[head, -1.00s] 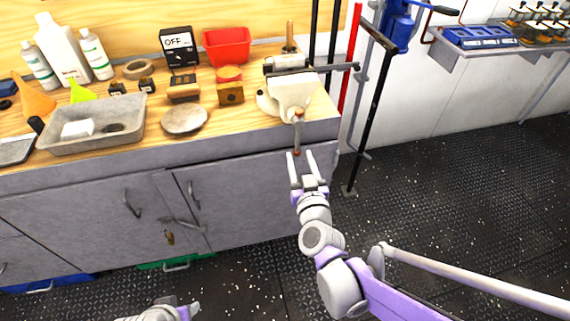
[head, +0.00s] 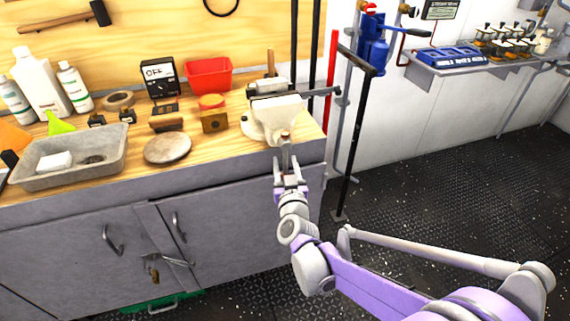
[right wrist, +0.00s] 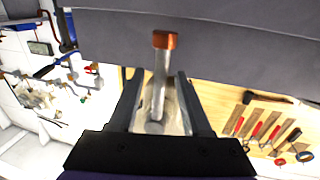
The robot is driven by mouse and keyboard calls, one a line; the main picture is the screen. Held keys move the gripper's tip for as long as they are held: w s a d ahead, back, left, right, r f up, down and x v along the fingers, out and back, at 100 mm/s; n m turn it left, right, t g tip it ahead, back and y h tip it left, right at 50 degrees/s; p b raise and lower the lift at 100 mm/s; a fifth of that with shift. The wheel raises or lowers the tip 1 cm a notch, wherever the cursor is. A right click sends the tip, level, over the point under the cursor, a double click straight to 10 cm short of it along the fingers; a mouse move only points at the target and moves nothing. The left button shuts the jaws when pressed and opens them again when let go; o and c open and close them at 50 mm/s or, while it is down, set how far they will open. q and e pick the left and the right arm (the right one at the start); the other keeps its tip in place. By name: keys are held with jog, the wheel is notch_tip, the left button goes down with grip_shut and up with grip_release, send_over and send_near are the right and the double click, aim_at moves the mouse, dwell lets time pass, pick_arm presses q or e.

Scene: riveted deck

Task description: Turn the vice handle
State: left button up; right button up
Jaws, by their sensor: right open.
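The cream vice (head: 272,118) is mounted at the right front corner of the workbench. Its handle (head: 286,150) is a thin grey bar at the vice's front, over the bench edge. In the right wrist view the handle (right wrist: 161,85) has an orange-brown end cap and lies between my two dark fingers. My right gripper (head: 290,165) is open at the handle, with a finger on either side. In the wrist view the gripper (right wrist: 158,85) shows gaps beside the bar, so it is not clamped. My left gripper is out of view.
The wooden workbench top (head: 110,160) holds a grey tray (head: 70,180), a stone disc (head: 167,148) and a red bin (head: 208,75). Grey cabinet doors (head: 220,225) stand below. A black upright post (head: 355,150) stands just right of the vice. The dark floor (head: 460,200) at right is clear.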

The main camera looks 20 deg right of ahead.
jog(key=shift+w, duration=0.25)
grip_shut()
dwell(1.4)
